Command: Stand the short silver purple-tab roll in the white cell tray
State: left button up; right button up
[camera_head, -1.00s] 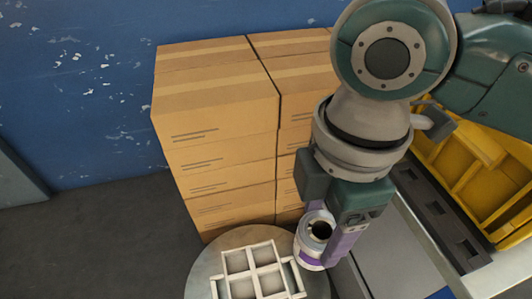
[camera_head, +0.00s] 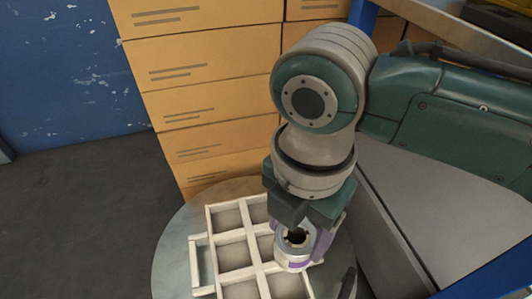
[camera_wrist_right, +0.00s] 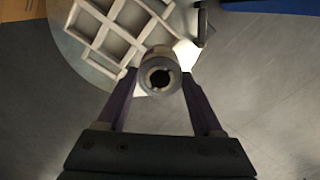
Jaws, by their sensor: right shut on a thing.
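The short silver roll (camera_head: 292,262) has a dark hollow core and a purple band low on its side. My right gripper (camera_head: 300,256) is shut on it and holds it upright, with a purple finger on either side. The white cell tray (camera_head: 196,262) has several open square cells and lies on a round table. In the head view the roll overlaps the tray's right-hand cells. In the right wrist view the roll (camera_wrist_right: 160,62) covers part of the tray's edge (camera_wrist_right: 113,27). Its height above the tray is hard to tell. My left gripper is out of view.
The round grey table (camera_head: 172,258) carries the tray. Stacked cardboard boxes (camera_head: 205,95) stand close behind it. A grey machine surface (camera_head: 400,200) lies to the right. A small dark part (camera_head: 348,283) stands at the table's right side.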

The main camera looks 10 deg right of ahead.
notch_tip(320, 180, down, 18)
jog(key=b, duration=1.2)
jog(key=shift+b, duration=0.3)
jog(key=shift+r, duration=0.1)
jog(key=o, duration=1.5)
